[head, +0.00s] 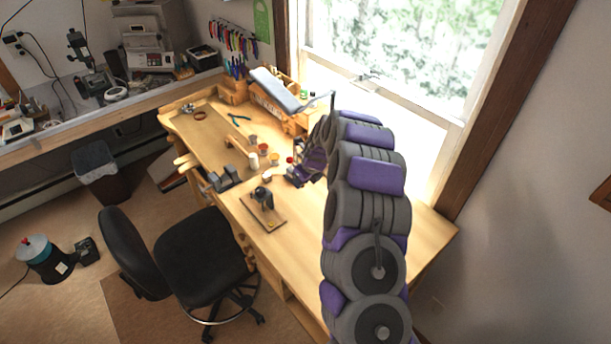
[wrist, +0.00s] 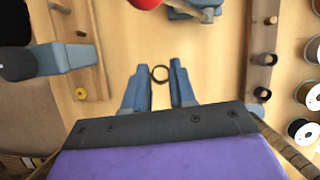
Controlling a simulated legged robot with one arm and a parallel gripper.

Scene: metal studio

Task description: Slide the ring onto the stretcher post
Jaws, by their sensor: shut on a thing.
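A small dark ring (wrist: 160,74) is held between the two blue-grey fingertips of my gripper (wrist: 159,80) in the wrist view. My gripper also shows in the head view (head: 297,175), above the bench, where the ring is too small to make out. What looks like the stretcher (head: 262,195), a dark tool on a small wooden board (head: 270,218), stands near the bench's front edge, left of and nearer than my gripper. In the wrist view a wooden board (wrist: 92,70) with dark pegs lies left of the ring, apart from it. I cannot clearly tell which part is the post.
A grey-blue piece with a black end (wrist: 62,57) crosses the board in the wrist view. A red round thing (wrist: 145,3) is at the top. Another wooden strip with pegs (wrist: 263,40) and several spools or jars (wrist: 304,131) are at right. A black chair (head: 200,250) stands before the bench.

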